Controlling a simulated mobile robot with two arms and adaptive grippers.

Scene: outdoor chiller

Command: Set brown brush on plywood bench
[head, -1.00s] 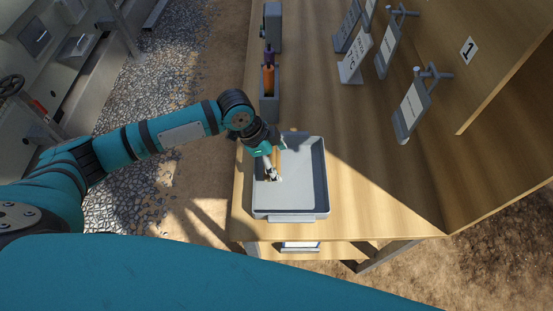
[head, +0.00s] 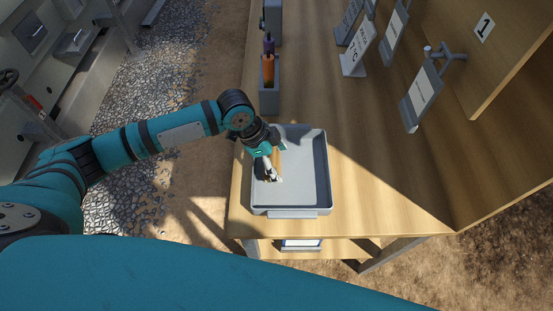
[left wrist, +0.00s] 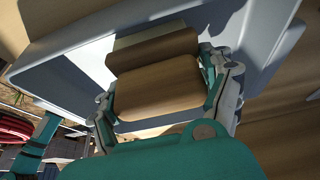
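The brown brush (left wrist: 160,85) shows in the left wrist view as a wooden block with a darker brown strip along its far side. My left gripper (head: 273,177) has its fingers close against both sides of the brush, which it appears to hold at the left side of the grey tray (head: 323,185). In the head view part of the brush (head: 277,160) shows beside the fingers. Whether it touches the tray floor is unclear. The plywood bench (head: 375,185) carries the tray near its front end. My right gripper is not in view.
A grey holder (head: 269,101) with an orange-handled tool (head: 268,70) stands behind the tray. Several signs on stands, including a near one (head: 421,95), line the right side by an upright panel marked 1. The bench top between tray and signs is clear.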

